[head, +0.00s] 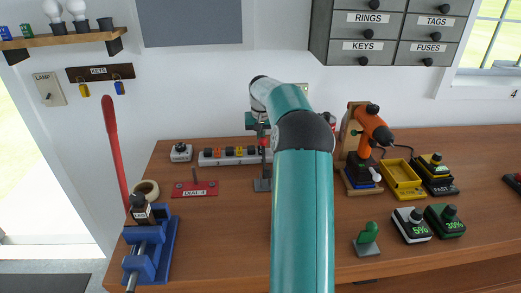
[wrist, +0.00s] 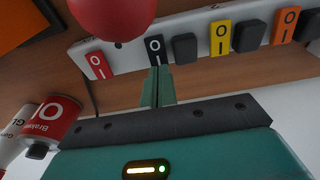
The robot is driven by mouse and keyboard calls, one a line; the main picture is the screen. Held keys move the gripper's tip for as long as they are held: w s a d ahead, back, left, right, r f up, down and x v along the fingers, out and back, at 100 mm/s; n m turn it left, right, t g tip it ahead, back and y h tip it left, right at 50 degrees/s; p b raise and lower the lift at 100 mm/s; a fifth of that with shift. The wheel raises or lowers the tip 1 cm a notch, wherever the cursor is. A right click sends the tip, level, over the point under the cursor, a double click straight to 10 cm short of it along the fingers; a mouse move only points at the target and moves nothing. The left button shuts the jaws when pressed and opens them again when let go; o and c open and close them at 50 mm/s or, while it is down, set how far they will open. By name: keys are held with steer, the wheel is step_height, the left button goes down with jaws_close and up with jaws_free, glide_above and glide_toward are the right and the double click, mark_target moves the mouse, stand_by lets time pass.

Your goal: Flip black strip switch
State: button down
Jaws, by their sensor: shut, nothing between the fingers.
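The white power strip (head: 222,161) lies along the back of the bench, partly hidden by my arm in the head view. In the wrist view, the strip (wrist: 128,57) crosses the top and carries red, black, yellow and orange switches with sockets between. The black switch (wrist: 155,49), marked O and I, sits between the red switch (wrist: 96,65) and a dark socket. My gripper (wrist: 159,71) is shut and empty, its green fingertips at the lower edge of the black switch. I cannot tell whether they touch it. The fingertips are hard to make out in the head view.
A red ball-shaped knob (wrist: 112,12) hangs close by the strip in the wrist view. A red Brake can (wrist: 57,118) stands at its left. On the bench are a grey socket box (head: 181,152), the red dial plate (head: 195,189) and an orange drill (head: 374,127).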

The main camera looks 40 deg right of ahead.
steer(key=shift+f, duration=0.9)
stand_by(0.3)
steer(key=shift+r, duration=3.55)
steer(key=s+a+r+n+t, duration=0.15)
steer(key=a+r, duration=0.25)
steer(key=a, duration=0.6)
steer(key=s+a+r+n, duration=0.1)
steer(key=s+a+r, duration=0.15)
steer(key=a, duration=0.65)
steer(key=s+a+r+n, duration=0.15)
steer(key=a+r, duration=0.35)
steer(key=a, duration=0.5)
steer(key=s+a+f+n+t, duration=0.1)
steer(key=s+a+f+n, duration=0.1)
steer(key=s+a, duration=0.6)
steer(key=s+a+f+n+t+y, duration=0.1)
steer(key=s+a+f+n, duration=0.1)
steer(key=s+a+f, duration=0.3)
steer(key=s+a, duration=0.4)
steer(key=s, duration=0.3)
steer(key=shift+s+a+t, duration=0.15)
steer(key=shift+s+t, duration=0.2)
